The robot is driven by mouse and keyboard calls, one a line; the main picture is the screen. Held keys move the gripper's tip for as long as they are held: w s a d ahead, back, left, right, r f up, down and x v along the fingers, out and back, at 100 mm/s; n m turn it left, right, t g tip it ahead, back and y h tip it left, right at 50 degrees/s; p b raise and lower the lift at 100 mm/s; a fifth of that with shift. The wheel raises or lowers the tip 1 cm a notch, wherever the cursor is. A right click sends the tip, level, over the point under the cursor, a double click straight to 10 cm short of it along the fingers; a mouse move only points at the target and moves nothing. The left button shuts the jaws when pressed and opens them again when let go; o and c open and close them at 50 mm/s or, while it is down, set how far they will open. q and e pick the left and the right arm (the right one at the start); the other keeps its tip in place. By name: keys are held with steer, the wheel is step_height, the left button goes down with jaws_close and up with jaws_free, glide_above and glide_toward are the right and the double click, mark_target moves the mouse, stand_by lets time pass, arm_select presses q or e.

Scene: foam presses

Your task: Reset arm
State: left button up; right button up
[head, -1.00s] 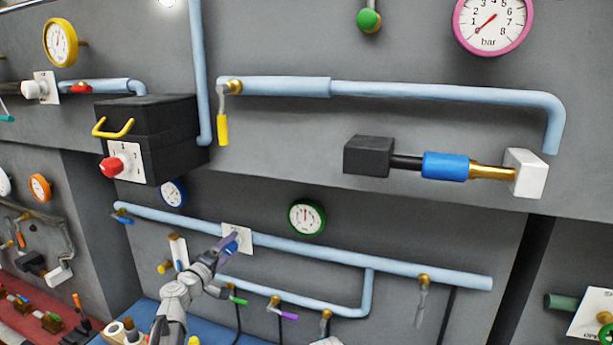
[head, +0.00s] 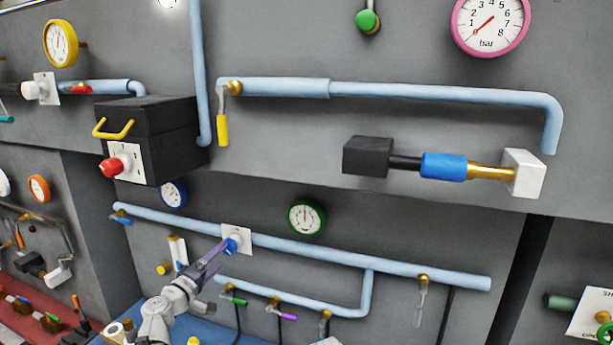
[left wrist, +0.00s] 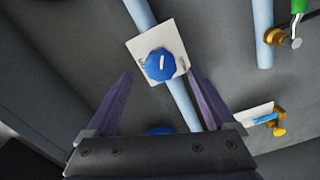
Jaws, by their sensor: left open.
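My left gripper (head: 217,255) is in the lower left of the head view, in front of the lower wall, with its fingers toward a blue knob (head: 232,243) on a white plate (head: 243,234). In the left wrist view the gripper's two purple fingers (left wrist: 160,92) are spread apart with nothing between their tips. The blue knob (left wrist: 160,65), with a white mark, and its white plate (left wrist: 177,38) show beyond the fingertips. The knob looks apart from the fingers. My right gripper is not in view.
A light blue pipe (head: 330,255) runs along the wall behind the plate. Below it, small valves with green (head: 238,301) and purple (head: 288,317) handles hang near the gripper. A black box (head: 150,130) juts out above left. A green gauge (head: 306,218) sits to the right.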

mark_target(226, 249)
arm_select(q)
steer(key=x, duration=0.6)
steer(key=shift+a, duration=0.2)
steer(key=shift+s+n, duration=0.2)
steer(key=shift+n, duration=0.2)
steer(key=shift+s+n, duration=0.1)
steer(key=shift+n, duration=1)
steer(key=n, duration=0.6)
steer(key=shift+n, duration=0.4)
steer(key=n, duration=0.5)
steer(key=shift+n, duration=0.4)
steer(key=n, duration=0.4)
steer(key=shift+a+n, duration=0.1)
steer(key=shift+n, duration=0.3)
steer(key=shift+r, duration=0.1)
